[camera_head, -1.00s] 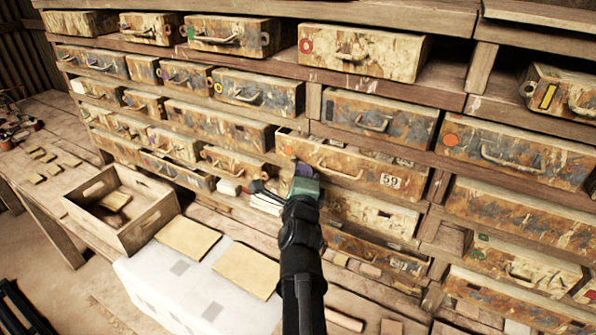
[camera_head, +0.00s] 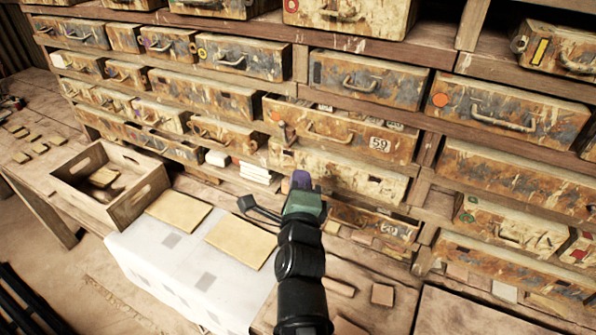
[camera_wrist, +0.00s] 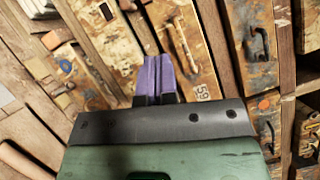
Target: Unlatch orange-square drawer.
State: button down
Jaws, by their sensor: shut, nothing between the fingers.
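The drawer with a small orange mark (camera_head: 275,116) is a rusty, paint-worn front (camera_head: 352,136) with a bar handle and a "59" label. A small latch-like lever (camera_head: 283,132) sits near its left end, below the mark; its exact setting is hard to tell. My gripper (camera_head: 301,180) has purple fingers and is shut and empty. It is below and in front of this drawer, before the paler drawer beneath. In the wrist view the shut fingers (camera_wrist: 157,76) appear beside the "59" drawer front (camera_wrist: 180,50), with no contact clearly visible.
Another drawer with an orange round mark (camera_head: 490,110) is up to the right. An open wooden box (camera_head: 110,190) and a white case (camera_head: 185,275) with flat tan tiles stand at left on the bench. Loose tiles (camera_head: 382,294) lie on the bench at lower right.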

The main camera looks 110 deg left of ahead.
aim_at(285, 135)
jog(key=a+r+n+g+h+p, duration=0.1)
jog(key=n, duration=0.1)
jog(key=a+r+n+g+h+p, duration=0.1)
jog(key=n+p, duration=0.1)
jog(key=s+a+r+n+g+h+p, duration=0.1)
jog(key=p, duration=0.1)
jog(key=shift+r+n, duration=0.15)
jog(key=shift+n, duration=0.25)
jog(key=x, duration=1)
jog(key=shift+p, duration=0.35)
